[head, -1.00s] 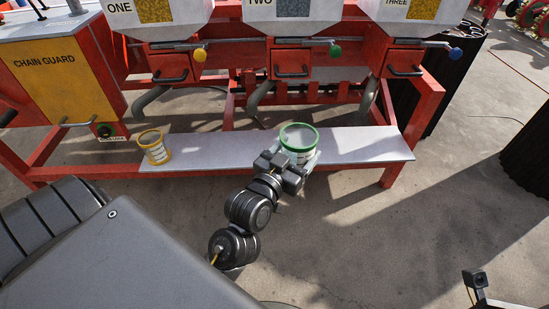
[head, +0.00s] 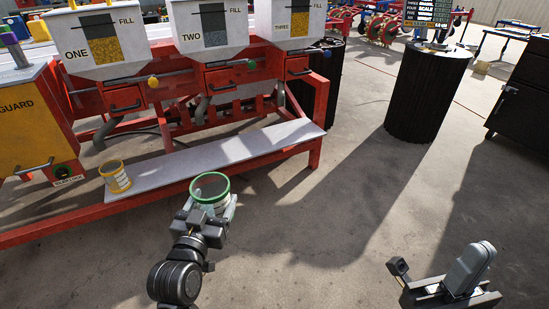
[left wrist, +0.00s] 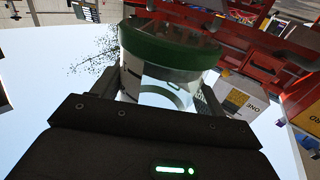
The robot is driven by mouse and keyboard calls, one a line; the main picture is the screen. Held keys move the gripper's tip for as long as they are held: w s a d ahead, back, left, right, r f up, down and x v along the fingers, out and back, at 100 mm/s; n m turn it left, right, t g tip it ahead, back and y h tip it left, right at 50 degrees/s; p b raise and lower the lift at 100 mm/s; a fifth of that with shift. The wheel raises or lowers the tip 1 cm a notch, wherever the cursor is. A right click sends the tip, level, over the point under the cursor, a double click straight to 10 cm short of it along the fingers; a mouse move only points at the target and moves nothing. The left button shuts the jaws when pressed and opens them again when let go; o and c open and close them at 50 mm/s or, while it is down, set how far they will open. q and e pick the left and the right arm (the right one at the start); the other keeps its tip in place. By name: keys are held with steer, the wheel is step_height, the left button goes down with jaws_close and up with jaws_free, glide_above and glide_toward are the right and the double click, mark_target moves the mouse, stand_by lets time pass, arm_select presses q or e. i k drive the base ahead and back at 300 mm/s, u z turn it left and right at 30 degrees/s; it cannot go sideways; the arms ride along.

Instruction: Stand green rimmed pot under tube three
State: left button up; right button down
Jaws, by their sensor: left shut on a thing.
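The green rimmed pot (head: 211,188) is upright between the fingers of my left gripper (head: 214,208). In the head view it overlaps the front edge of the grey shelf (head: 225,152); its height above the shelf is unclear. The left wrist view shows its green rim (left wrist: 170,45) and pale body between the fingers. Tube three (head: 281,97) hangs below the hopper marked THREE (head: 297,20), behind and to the right of the pot. My right gripper (head: 462,278) is at the lower right, away from the shelf; its finger gap is not clear.
A yellow rimmed pot (head: 116,176) stands at the shelf's left end. Tubes one (head: 103,132) and two (head: 201,107) hang above the shelf. The shelf under tube three is bare. A black ribbed drum (head: 425,95) stands right of the red frame (head: 316,152).

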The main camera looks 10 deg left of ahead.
mark_target(280, 138)
steer(key=z, duration=1.15)
steer(key=i, duration=1.6)
steer(key=u, duration=0.75)
steer(key=i, duration=0.45)
steer(key=u, duration=0.4)
